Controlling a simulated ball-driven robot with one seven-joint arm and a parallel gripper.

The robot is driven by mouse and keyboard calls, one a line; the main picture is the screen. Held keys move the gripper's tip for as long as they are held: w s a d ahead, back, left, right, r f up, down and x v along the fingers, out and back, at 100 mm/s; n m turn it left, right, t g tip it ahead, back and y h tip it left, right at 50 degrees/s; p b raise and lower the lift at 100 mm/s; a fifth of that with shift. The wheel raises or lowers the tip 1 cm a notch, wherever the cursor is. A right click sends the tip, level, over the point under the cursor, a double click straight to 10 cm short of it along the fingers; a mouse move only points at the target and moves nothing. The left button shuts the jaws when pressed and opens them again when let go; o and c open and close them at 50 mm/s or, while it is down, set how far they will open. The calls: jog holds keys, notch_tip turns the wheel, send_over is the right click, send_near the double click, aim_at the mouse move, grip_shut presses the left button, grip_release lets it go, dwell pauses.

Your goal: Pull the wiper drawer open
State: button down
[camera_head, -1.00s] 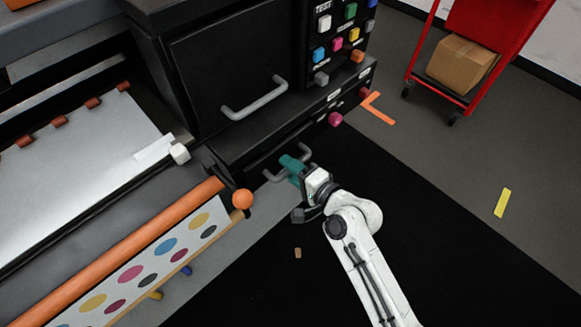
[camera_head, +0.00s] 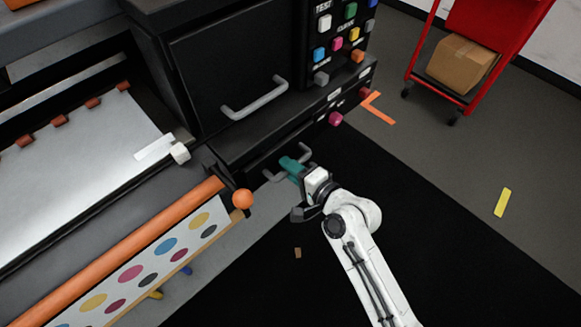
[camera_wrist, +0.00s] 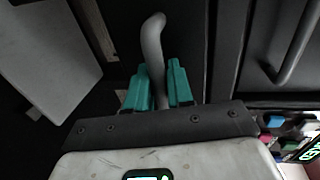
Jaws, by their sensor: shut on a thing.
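The wiper drawer is a dark low front (camera_head: 272,150) on the black machine, below the panel with the larger handle. Its grey bar handle (camera_head: 305,153) sticks out from it. In the wrist view the handle (camera_wrist: 153,45) runs up between the fingers, its curved end showing past them. My gripper (camera_head: 292,168) is at this handle with its teal fingers, shut on it. The wrist view shows one finger on each side of the bar (camera_wrist: 158,88). My fingers hide the middle of the handle in the head view. How far the drawer stands out is hard to tell.
Above is a black panel with a grey handle (camera_head: 254,98). Coloured buttons (camera_head: 338,42) and a magenta knob (camera_head: 335,119) are to its right. An orange ball-ended roller (camera_head: 243,199) stands close at left. A red cart (camera_head: 490,28) holds a carton (camera_head: 462,62).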

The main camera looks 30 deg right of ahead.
jog(key=f+b+v, duration=0.1)
jog(key=f+v, duration=0.1)
jog(key=v, duration=0.9)
jog(key=shift+s+f+b, duration=0.2)
jog(key=shift+s+b, duration=0.1)
jog(key=shift+s, duration=0.2)
jog(key=shift+d, duration=0.15)
jog(key=c, duration=1.2)
grip_release()
jog(key=shift+o, duration=0.2)
jog(key=b+v, duration=0.1)
jog(key=v, duration=0.9)
jog(key=shift+s+b, duration=0.3)
jog(key=shift+s, duration=0.05)
